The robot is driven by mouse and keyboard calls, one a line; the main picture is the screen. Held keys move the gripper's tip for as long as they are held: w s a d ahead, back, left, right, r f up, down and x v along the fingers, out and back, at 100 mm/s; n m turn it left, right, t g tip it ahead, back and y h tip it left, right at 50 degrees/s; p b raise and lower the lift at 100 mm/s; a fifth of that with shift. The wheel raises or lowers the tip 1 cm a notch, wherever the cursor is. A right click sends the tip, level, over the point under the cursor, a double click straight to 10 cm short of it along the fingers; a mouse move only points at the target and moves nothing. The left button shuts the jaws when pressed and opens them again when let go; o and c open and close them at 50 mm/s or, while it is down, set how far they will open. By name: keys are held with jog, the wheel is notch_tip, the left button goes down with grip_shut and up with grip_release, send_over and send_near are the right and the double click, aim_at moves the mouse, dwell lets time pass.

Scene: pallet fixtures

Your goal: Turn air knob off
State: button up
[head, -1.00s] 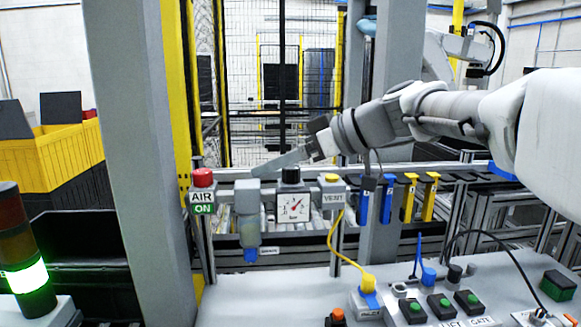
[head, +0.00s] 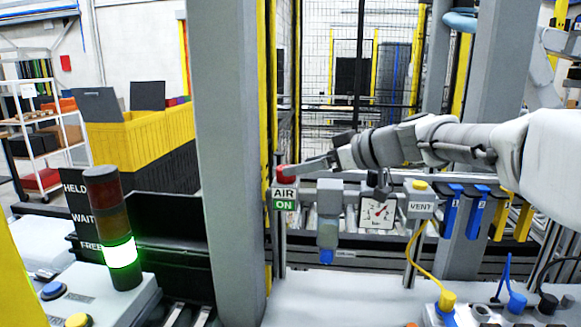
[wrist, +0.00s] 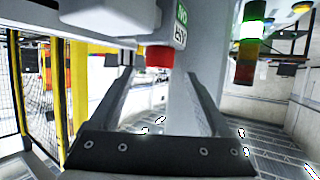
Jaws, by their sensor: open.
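The red air knob (head: 287,174) sits on top of a small post, above a label (head: 284,199) reading AIR with a green ON field. In the wrist view the knob (wrist: 158,57) appears upside down, in line with the gap between my fingertips. My gripper (head: 297,168) reaches in from the right, with its fingers at the knob's height and overlapping it in the head view. In the wrist view my gripper (wrist: 158,80) is open, with one finger on each side of the gap. I cannot tell whether a finger touches the knob.
A filter unit (head: 328,215), a pressure gauge (head: 377,212) and a yellow VENT knob (head: 420,185) stand right of the knob. A thick grey post (head: 228,150) is close on its left. A signal tower (head: 118,230) shows its bottom light lit, by FREE.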

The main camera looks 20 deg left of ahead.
aim_at(280, 179)
jog(key=x, duration=0.6)
jog(key=shift+d+p, duration=0.1)
jog(key=shift+p, duration=0.25)
grip_shut()
